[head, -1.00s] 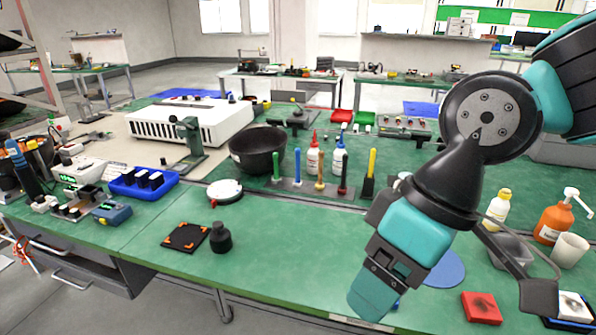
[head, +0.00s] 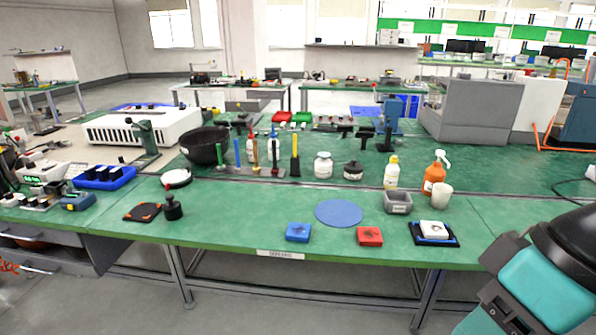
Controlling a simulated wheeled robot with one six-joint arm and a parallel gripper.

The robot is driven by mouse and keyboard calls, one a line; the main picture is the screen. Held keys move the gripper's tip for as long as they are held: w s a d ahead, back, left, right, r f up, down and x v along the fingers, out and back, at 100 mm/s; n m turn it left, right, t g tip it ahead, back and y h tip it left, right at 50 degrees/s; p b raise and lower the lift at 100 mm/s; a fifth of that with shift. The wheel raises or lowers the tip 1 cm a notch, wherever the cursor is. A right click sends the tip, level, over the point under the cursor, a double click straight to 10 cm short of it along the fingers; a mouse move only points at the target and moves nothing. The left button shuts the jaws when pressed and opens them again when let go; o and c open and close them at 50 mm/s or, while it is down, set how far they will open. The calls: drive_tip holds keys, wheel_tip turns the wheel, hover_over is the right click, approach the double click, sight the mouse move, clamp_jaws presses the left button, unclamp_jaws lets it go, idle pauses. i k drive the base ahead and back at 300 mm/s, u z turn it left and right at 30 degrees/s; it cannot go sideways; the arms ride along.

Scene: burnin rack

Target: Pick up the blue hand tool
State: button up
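My arm's teal and black wrist part is at the lower right corner, far from the rack. The fingers of my gripper do not show in the frame.
A black bowl (head: 203,147) is behind the rack's left end.

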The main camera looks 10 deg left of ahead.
sight(238, 168)
drive_tip(key=u, duration=1.15)
drive_tip(key=i, duration=0.65)
drive_tip(key=u, duration=0.7)
drive_tip(key=i, duration=1.55)
drive_tip(key=z, duration=1)
drive_tip(key=i, duration=0.55)
drive_tip(key=z, duration=0.5)
